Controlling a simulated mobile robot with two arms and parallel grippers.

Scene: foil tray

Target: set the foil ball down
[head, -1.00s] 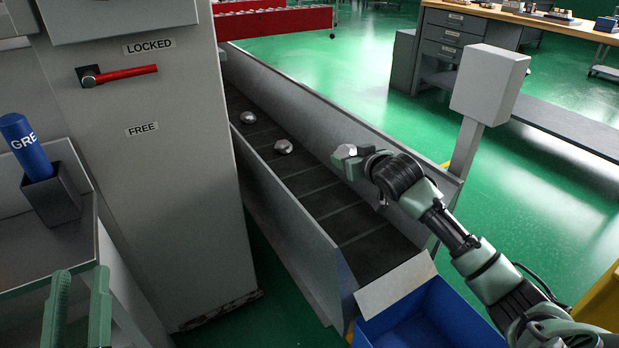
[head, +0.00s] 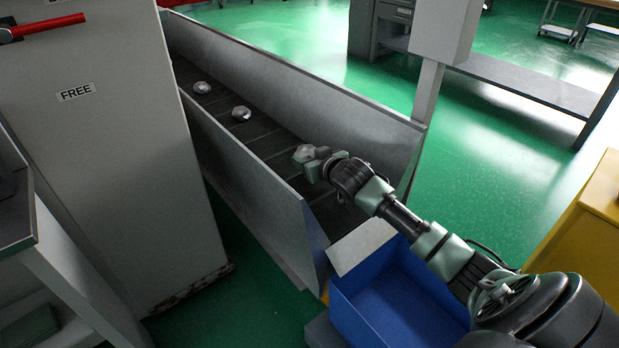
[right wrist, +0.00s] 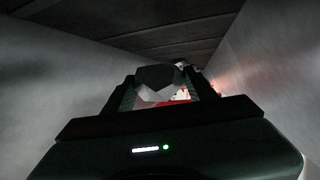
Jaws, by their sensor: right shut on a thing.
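A faceted silver foil ball (head: 303,153) is between the fingers of my right gripper (head: 308,160). The gripper is shut on it, over the dark belt (head: 263,139) of the walled conveyor. In the right wrist view the foil ball (right wrist: 158,80) sits between the two fingers (right wrist: 160,90). I cannot tell whether it touches the belt. Two more foil balls lie on the belt, one farther (head: 202,88) and one nearer (head: 241,113). My left gripper is not in view.
Metal side walls (head: 300,85) flank the belt. A blue bin (head: 395,300) with a pale flap stands at the near end. A grey cabinet (head: 110,170) is left, a grey box on a post (head: 445,30) right. Bare belt lies between the held ball and the others.

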